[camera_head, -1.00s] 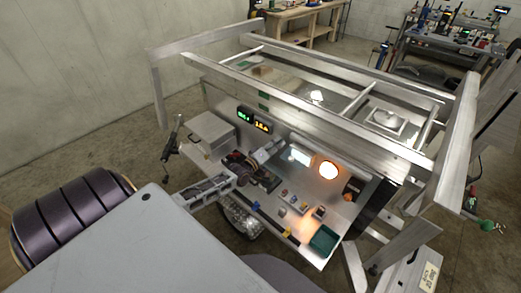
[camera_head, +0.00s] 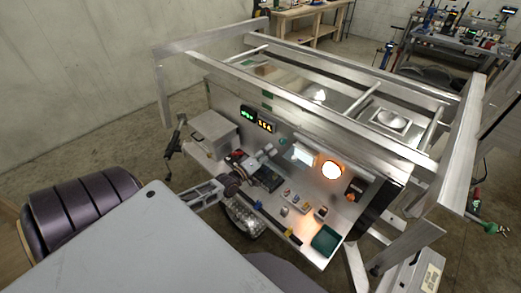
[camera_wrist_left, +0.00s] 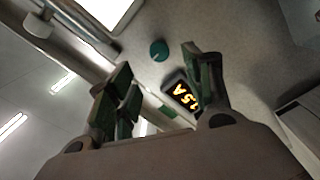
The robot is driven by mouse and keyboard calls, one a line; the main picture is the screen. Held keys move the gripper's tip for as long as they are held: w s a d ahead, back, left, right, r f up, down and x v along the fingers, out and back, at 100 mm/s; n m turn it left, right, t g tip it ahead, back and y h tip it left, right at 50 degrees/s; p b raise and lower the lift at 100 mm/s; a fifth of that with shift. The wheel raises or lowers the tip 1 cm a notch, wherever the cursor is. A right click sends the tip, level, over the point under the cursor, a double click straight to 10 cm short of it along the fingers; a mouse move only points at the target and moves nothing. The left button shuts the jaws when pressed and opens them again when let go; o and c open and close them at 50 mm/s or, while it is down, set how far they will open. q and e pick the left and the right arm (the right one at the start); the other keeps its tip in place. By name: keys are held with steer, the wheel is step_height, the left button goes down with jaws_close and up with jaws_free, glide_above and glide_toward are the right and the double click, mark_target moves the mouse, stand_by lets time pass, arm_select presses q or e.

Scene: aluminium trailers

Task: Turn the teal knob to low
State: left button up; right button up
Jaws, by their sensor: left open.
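The teal knob (camera_wrist_left: 159,50) shows in the left wrist view as a small round disc on the pale panel. It lies beyond and roughly between my left gripper's fingertips, apart from them. Its pointer setting and any labels are too small to read. My left gripper (camera_wrist_left: 160,78) is open, with its two dark green-tinted fingers spread and nothing between them. In the head view my left gripper (camera_head: 262,160) is in front of the upright panel, above the bench surface. My right gripper is not in view.
A lit orange display (camera_wrist_left: 181,95) sits beside the knob. In the head view, a green-digit display (camera_head: 247,113), a round glowing lamp (camera_head: 331,170) and a grey box (camera_head: 214,131) are around the panel. A green tray (camera_head: 325,239) is at the bench's front. Aluminium rails (camera_head: 300,83) cross above.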

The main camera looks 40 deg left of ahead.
arm_select(q)
steer(key=shift+s+a, duration=0.15)
steer(key=shift+s, duration=1.7)
